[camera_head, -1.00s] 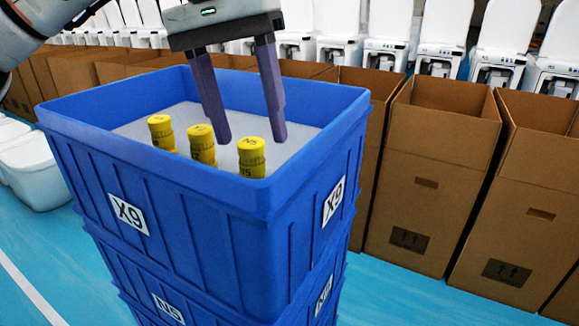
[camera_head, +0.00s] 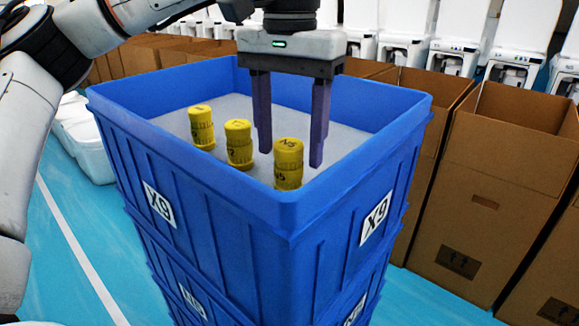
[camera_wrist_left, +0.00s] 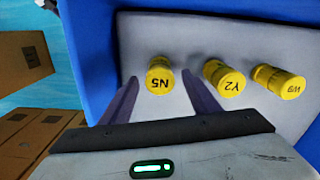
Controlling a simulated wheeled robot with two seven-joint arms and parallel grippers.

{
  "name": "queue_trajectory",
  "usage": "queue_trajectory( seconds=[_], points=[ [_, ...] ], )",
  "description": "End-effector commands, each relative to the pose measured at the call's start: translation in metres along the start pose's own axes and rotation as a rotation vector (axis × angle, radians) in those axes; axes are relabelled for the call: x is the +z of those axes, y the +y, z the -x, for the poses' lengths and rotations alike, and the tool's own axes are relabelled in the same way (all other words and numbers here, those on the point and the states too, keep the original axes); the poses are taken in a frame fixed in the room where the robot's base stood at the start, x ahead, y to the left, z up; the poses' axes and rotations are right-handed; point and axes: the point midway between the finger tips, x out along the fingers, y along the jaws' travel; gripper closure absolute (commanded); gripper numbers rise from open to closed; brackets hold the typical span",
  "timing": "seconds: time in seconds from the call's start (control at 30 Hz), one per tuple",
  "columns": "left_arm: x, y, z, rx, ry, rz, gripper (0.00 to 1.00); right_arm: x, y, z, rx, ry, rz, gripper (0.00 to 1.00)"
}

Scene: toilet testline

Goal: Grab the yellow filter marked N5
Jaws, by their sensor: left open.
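Several yellow filters stand upright in a row in the top blue crate (camera_head: 260,200), which is labelled X9. The yellow filter marked N5 (camera_head: 288,165) is the rightmost in the head view. In the left wrist view it is the leftmost one (camera_wrist_left: 159,75), N5 readable on top. The middle filter (camera_head: 238,145) reads Y2 in the left wrist view (camera_wrist_left: 222,78). The third filter (camera_head: 201,128) reads W9 there (camera_wrist_left: 278,81). My left gripper (camera_head: 290,158) is open and empty, pointing down over the crate, fingers just behind the N5 filter. In the wrist view N5 lies between and ahead of the fingers.
The crate's blue walls rise around the filters on a grey inner surface. More blue crates are stacked below. Open cardboard boxes (camera_head: 500,190) stand to the right, with white toilets (camera_head: 515,55) behind. Blue floor shows at left.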

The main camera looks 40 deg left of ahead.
Motion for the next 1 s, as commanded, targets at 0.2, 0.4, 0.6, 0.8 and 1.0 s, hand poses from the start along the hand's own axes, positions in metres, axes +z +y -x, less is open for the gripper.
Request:
queue_trajectory(
  seconds=[0.2, 0.4, 0.6, 0.8, 1.0],
  points=[
    [0.004, -0.001, -0.032, -0.001, -0.001, 0.001, 0.44, -0.003, 0.000, 0.002, 0.000, 0.002, 0.000, 0.44],
    [0.004, -0.001, -0.046, 0.002, 0.000, 0.001, 0.44, -0.006, 0.000, 0.001, 0.000, 0.008, 0.001, 0.44],
    [0.003, -0.001, -0.046, 0.002, 0.000, 0.001, 0.48, -0.009, 0.000, 0.000, 0.000, 0.014, 0.002, 0.44],
    [0.003, -0.001, -0.045, 0.001, 0.000, 0.001, 0.81, -0.009, 0.000, 0.000, 0.000, 0.014, 0.002, 0.44],
    [0.003, -0.001, -0.045, 0.001, 0.000, 0.001, 0.90, -0.009, 0.000, 0.000, 0.000, 0.014, 0.002, 0.44]
  ],
)
